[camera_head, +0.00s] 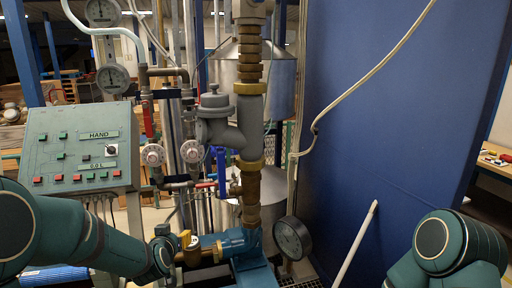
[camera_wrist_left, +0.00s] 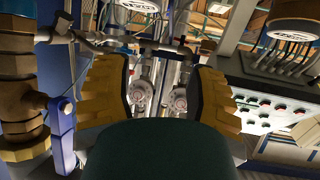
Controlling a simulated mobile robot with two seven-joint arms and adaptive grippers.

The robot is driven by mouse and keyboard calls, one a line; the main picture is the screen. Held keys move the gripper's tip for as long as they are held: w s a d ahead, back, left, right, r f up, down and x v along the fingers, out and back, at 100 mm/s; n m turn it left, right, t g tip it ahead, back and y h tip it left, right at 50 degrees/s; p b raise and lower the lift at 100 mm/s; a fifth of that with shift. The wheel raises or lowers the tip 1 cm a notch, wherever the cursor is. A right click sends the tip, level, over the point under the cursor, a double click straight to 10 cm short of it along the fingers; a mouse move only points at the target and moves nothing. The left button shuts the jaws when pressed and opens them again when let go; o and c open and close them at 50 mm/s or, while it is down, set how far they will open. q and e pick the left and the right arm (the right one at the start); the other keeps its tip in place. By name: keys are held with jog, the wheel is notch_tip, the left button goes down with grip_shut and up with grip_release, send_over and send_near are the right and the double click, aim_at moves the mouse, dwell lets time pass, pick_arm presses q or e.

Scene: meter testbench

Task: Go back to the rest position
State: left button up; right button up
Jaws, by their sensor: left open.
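My left arm (camera_head: 90,240) comes in from the left, below the control panel. Its wrist end is low in the head view, close to a brass and blue pipe fitting (camera_head: 225,243). In the left wrist view my left gripper (camera_wrist_left: 163,95) has its two yellow-padded fingers wide apart, with nothing between them. Two round valve wheels (camera_wrist_left: 141,92) show beyond the gap. My right arm (camera_head: 450,247) shows only as a bent teal joint at the lower right; its gripper is out of view.
The control panel (camera_head: 80,150) with buttons stands at the left. A vertical pipe with a meter (camera_head: 215,115) and a blue-handled valve (camera_head: 222,172) stand in the middle. A dial gauge (camera_head: 292,238) is low right of it. A blue wall (camera_head: 390,120) closes the right side.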

pick_arm(q)
jog(key=s+d+f+g+h+b, duration=0.1)
jog(key=s+d+f+g, duration=0.2)
jog(key=s+f, duration=0.5)
jog(key=s+d+f+g+h+b, duration=0.15)
jog(key=s+d+f, duration=0.25)
jog(key=f, duration=0.9)
jog(key=s+d+f+g+h+b, duration=0.1)
jog(key=s+d+f+g, duration=0.2)
jog(key=s+f, duration=0.2)
jog(key=s+d+f+g+h+b, duration=0.1)
jog(key=s+d+f+g, duration=0.2)
jog(key=s, duration=0.9)
notch_tip(320, 180, down, 2)
jog(key=shift+d+f+h, duration=0.25)
jog(key=shift+d+h, duration=0.05)
jog(key=shift+h, duration=0.05)
jog(key=shift+w, duration=0.1)
